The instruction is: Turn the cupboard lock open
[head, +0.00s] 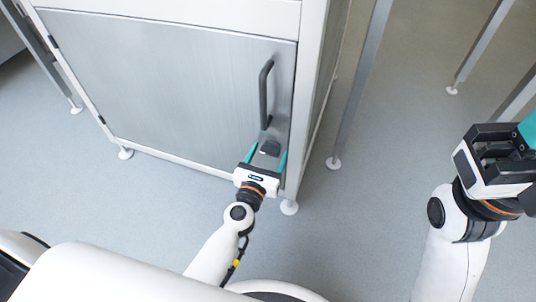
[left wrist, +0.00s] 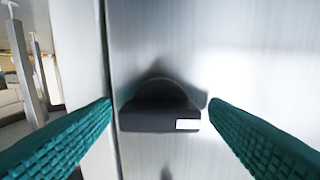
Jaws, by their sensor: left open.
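The cupboard door (head: 175,85) is a grey metal panel and is shut in its white frame. A dark upright handle (head: 264,95) is fixed near its right edge. Below the handle sits the small dark lock knob (head: 269,147). My left gripper (head: 267,158) is open just in front of the lock, with one teal finger on each side. In the left wrist view the dark lock (left wrist: 160,112), with a small white mark, lies between the two finger pads, with a visible gap on each side in the picture. My right gripper (head: 490,155) is at the right, away from the cupboard; its jaw state is unclear.
The cupboard's white right post (head: 304,100) stands close to the right of my left gripper. A white foot (head: 289,207) is under that corner. Metal legs (head: 358,85) stand further right. The grey floor (head: 345,225) between my arms is clear.

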